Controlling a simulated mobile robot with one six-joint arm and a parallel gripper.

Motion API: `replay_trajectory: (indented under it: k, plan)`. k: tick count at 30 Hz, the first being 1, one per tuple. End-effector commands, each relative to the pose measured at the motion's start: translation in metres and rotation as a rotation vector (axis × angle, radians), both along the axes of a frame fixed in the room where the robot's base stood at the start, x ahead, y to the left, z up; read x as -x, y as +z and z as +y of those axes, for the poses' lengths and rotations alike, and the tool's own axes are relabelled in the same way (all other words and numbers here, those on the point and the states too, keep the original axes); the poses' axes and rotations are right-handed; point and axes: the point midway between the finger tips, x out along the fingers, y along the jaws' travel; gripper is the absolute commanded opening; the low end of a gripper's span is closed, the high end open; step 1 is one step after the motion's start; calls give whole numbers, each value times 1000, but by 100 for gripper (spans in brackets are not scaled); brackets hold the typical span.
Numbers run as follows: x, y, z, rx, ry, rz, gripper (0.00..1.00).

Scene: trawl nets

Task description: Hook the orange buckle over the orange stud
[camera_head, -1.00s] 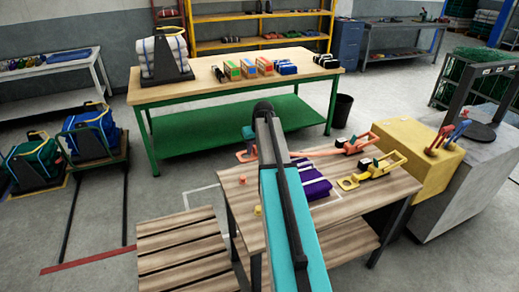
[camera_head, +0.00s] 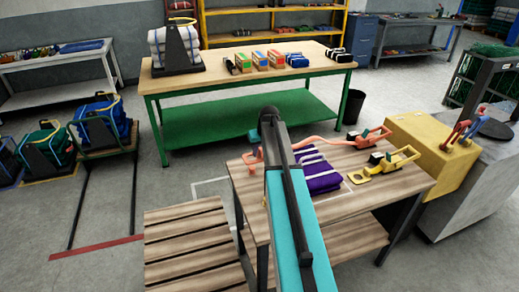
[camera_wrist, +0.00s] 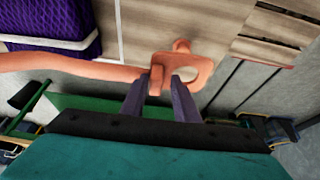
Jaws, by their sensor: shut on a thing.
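The orange buckle (camera_wrist: 202,72), a flat plate with an opening, is at the end of the orange strap (camera_wrist: 75,66). My gripper (camera_wrist: 165,85) is shut on the buckle's raised tab in the wrist view. The orange stud (camera_wrist: 182,46) shows as a round knob at the plate's far edge in that view. The two overlap there; I cannot tell whether the stud is through the opening. In the head view the buckle (camera_head: 252,158) is over the wooden table's left end, beside my arm, and I cannot clearly make out the stud.
A purple bundle (camera_head: 320,176) lies on the wooden table (camera_head: 372,203), right of my arm. The strap runs behind it to an orange ratchet (camera_head: 372,136). A yellow buckle and ratchet (camera_head: 385,165) lie nearby. A slatted pallet (camera_head: 190,245) stands left of the table.

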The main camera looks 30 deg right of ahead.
Motion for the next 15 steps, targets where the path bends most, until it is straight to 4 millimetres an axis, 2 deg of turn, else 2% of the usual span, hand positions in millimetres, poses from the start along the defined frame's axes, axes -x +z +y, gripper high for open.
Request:
replay_trajectory:
  k: [15]
  plan:
    - [0, -46, 0, 0, 0, 0, 2]
